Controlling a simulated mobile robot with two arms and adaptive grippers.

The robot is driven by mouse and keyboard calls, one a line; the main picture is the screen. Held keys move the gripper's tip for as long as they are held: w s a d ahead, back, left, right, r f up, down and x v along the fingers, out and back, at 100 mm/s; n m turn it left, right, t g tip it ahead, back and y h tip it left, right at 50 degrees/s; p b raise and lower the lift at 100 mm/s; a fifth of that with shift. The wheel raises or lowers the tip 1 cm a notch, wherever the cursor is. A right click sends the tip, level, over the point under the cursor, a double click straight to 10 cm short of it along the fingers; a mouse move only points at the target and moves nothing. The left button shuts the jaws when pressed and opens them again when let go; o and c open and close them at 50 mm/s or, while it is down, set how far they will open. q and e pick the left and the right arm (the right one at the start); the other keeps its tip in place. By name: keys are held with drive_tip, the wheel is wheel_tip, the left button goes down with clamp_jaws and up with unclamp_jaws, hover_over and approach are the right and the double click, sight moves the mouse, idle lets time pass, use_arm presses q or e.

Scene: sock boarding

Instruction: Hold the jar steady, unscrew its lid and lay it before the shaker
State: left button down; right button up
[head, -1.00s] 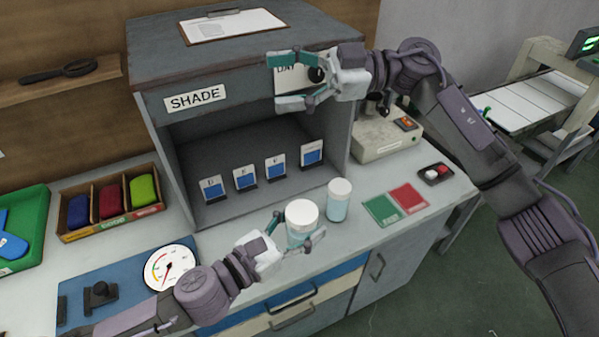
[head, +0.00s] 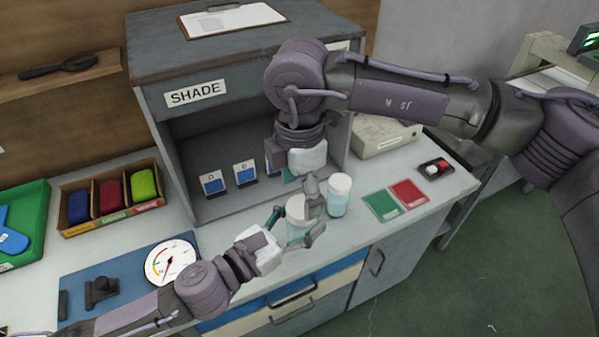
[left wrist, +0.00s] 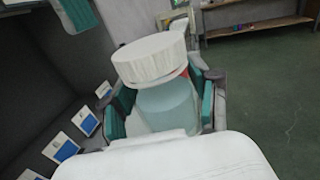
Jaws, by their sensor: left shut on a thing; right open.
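The jar (head: 296,231), pale blue with a white lid (head: 295,205), stands upright on the counter. My left gripper (head: 297,226) is shut around the jar's body from the left. In the left wrist view the jar (left wrist: 168,105) sits between its teal pads, with the wide ribbed white lid (left wrist: 150,60) on top and above the pads. My right gripper (head: 302,191) is open and points down just above the lid, partly covering it. Whether it touches the lid is unclear. The shaker (head: 337,197), a slimmer pale blue bottle with a white top, stands just right of the jar.
A shade cabinet (head: 160,125) with several blue-and-white cards stands behind. Green (head: 381,206) and red (head: 409,194) squares lie right of the shaker. A dial gauge (head: 171,262) lies at left. The counter's front edge is close to the jar.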

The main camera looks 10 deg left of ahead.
sight(300, 207)
drive_tip(key=shift+f, duration=1.65)
